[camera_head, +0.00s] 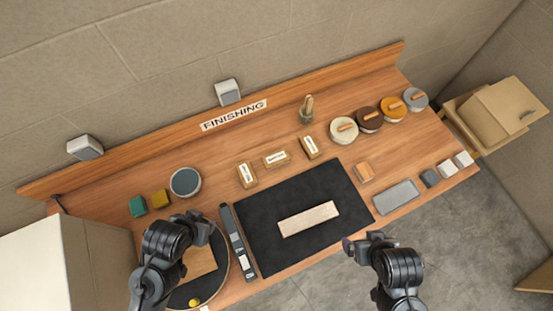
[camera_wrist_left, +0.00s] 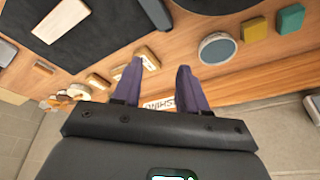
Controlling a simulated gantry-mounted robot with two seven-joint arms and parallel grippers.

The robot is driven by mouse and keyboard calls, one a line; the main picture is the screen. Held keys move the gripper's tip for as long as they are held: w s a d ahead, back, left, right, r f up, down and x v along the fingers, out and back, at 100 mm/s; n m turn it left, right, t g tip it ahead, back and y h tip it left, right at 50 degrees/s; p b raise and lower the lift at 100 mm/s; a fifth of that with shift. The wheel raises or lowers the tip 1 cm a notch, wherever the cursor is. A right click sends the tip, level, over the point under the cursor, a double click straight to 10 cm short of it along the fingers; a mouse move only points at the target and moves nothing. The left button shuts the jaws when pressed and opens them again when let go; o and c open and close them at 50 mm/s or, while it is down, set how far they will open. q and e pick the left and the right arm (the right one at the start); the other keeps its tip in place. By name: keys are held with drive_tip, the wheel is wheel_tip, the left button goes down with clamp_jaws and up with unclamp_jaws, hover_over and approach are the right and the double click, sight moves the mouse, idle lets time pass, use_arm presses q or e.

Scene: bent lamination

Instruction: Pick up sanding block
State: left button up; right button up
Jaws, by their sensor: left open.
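Several small blocks could be the sanding block, and I cannot tell which. Three wooden blocks with pale labels, a left one (camera_head: 246,174), a middle one (camera_head: 277,158) and a right one (camera_head: 311,147), lie behind the black mat. Teal (camera_head: 138,206) and yellow (camera_head: 160,198) blocks sit at the left. My left gripper (camera_head: 196,222) is over the left front of the bench; its fingers (camera_wrist_left: 155,75) are open and empty. My right gripper (camera_head: 360,242) is by the front edge, its jaw state unclear.
A pale wooden strip (camera_head: 308,219) lies on the black mat (camera_head: 265,247). A long dark tool (camera_head: 237,242) lies left of it. A round tin (camera_head: 185,182), lidded jars (camera_head: 344,130), a grey tray (camera_head: 396,197) and white blocks (camera_head: 464,159) stand around.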

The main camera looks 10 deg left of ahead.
use_arm(q)
drive_tip(key=shift+o, duration=0.4)
drive_tip(key=o, duration=0.9)
drive_tip(key=shift+a, duration=0.15)
